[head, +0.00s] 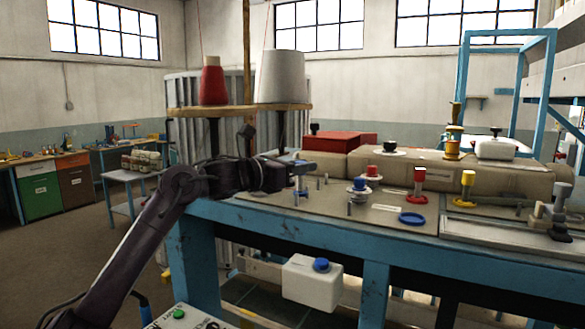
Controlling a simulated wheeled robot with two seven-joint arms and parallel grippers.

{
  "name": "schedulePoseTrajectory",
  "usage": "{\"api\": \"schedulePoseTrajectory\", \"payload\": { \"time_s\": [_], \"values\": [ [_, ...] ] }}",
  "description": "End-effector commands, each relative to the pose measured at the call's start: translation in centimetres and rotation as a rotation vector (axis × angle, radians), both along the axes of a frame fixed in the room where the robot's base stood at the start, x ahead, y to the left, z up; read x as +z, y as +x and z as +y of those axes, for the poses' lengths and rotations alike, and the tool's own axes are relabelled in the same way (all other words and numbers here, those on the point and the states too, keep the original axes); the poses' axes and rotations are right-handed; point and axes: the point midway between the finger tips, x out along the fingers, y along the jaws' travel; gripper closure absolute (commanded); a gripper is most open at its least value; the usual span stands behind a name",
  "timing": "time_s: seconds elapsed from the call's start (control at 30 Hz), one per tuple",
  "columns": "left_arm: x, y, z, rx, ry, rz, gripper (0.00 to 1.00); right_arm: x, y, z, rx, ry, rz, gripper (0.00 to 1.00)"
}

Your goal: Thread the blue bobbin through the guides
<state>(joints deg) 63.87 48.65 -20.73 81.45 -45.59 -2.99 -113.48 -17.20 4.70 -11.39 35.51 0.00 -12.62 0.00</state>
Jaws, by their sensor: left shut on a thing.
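My left gripper (294,177) reaches in from the left over the near left part of the work board. It is shut on a small blue-grey piece (303,165) above the board; its fingers partly cover it, and I cannot tell for certain that it is a bobbin. A blue spool (360,184) stands on a white disc, right of the gripper and apart from it. Thin upright pins, perhaps the guides, stand on the board, one (318,181) just right of the gripper and another (350,208) nearer the front. My right gripper is out of view.
A red spool (373,170), a red post (419,184), a yellow post (467,187) and a blue ring (412,218) are on the board (283,211). Large red (212,82) and white (281,78) cones stand above, at the back left.

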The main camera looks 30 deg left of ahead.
Motion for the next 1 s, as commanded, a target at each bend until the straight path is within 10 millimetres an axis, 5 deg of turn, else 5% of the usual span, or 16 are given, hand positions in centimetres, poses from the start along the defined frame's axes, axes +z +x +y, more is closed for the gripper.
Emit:
{"api": "schedulePoseTrajectory", "payload": {
  "time_s": [1.0],
  "values": [
    [0.0,-0.3,-7.2,-0.001,-0.001,0.000,1.00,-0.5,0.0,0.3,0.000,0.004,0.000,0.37]
  ]
}}
